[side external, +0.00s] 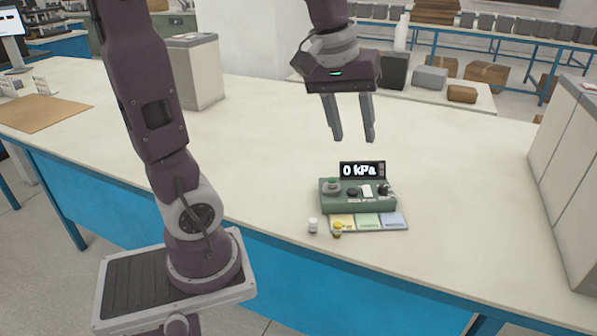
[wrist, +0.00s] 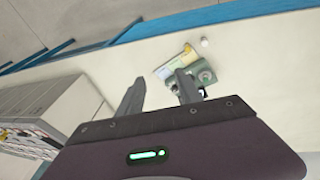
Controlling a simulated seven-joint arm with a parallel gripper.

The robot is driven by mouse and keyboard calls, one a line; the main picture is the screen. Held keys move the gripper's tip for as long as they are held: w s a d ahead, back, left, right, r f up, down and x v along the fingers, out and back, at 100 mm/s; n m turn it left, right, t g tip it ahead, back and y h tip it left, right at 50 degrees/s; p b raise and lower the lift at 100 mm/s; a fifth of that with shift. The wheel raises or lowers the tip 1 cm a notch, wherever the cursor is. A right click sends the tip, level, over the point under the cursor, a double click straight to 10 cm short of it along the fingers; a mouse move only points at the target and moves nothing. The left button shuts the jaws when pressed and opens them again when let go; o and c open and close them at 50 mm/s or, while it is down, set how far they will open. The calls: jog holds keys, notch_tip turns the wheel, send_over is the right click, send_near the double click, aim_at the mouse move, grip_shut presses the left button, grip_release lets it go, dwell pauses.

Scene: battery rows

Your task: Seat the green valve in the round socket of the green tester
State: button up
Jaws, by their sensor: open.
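The green tester (side external: 350,208) stands on the bench with a black display (side external: 362,170) reading "0 kPa"; it also shows in the wrist view (wrist: 205,77), partly behind a finger. At its left end is a round grey fitting with a green top (side external: 332,183). I cannot tell whether this green top is the green valve sitting in the round socket or how deep it sits. No other green valve shows apart from the tester. My gripper (side external: 352,138) is open and empty, fingers pointing down, above and behind the tester. Its fingers also show in the wrist view (wrist: 159,80).
A strip with yellow, green and blue fields (side external: 367,227) lies in front of the tester. A yellow-topped piece (side external: 337,230) is at its yellow end, and a small white piece (side external: 313,225) stands left of it. A grey cabinet (side external: 566,180) is far right.

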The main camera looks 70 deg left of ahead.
jog(key=s+d+f+m+t, duration=0.1)
jog(key=s+d+m, duration=0.3)
jog(key=s, duration=0.3)
jog(key=s+d+f+m+t, duration=0.1)
jog(key=s+d+m, duration=0.3)
jog(key=s, duration=0.3)
jog(key=shift+m, duration=0.5)
